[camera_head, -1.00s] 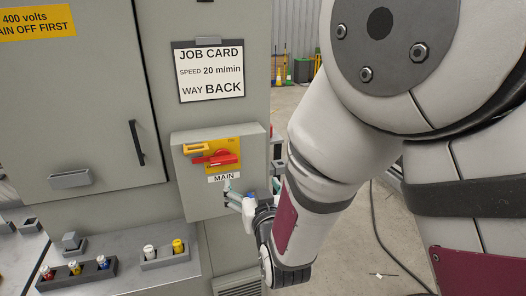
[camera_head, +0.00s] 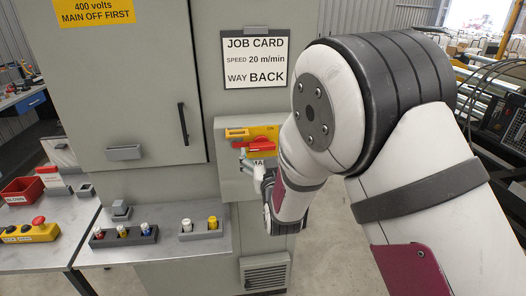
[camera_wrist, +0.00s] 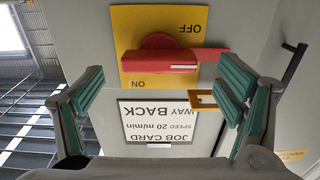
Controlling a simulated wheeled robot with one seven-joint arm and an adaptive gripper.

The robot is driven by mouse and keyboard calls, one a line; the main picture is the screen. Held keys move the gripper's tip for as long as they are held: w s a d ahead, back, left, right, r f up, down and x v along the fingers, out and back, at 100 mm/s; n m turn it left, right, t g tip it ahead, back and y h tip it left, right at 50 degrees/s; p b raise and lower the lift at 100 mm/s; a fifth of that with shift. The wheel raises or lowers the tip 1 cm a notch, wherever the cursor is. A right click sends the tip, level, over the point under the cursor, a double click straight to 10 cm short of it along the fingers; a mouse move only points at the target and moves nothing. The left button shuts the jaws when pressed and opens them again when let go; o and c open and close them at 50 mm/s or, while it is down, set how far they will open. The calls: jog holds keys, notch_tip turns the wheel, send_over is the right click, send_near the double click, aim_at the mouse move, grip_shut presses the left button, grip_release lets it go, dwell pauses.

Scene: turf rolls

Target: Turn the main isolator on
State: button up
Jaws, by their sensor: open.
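The main isolator is a red handle (camera_head: 255,146) on a yellow plate (camera_head: 270,134), on a grey box (camera_head: 226,181) fixed to the cabinet. In the wrist view, which is upside down, the red handle (camera_wrist: 165,60) lies about level, between the OFF and ON words on the yellow plate (camera_wrist: 134,24). In the head view ON is at the top. My gripper (camera_wrist: 165,82) is open, its green-padded fingers spread to either side in the wrist view. It holds nothing. In the head view my gripper (camera_head: 250,170) is just below the handle, partly hidden by my arm.
An orange bracket (camera_wrist: 203,101) sticks out beside the handle, close to one finger; it also shows in the head view (camera_head: 237,133). A job card (camera_head: 255,72) hangs above. A bench (camera_head: 160,248) with push buttons stands at left, below the cabinet door handle (camera_head: 183,124).

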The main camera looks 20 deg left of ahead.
aim_at(262, 146)
jog(key=shift+x, duration=1.15)
jog(key=c, duration=1.1)
jog(key=shift+c, duration=0.2)
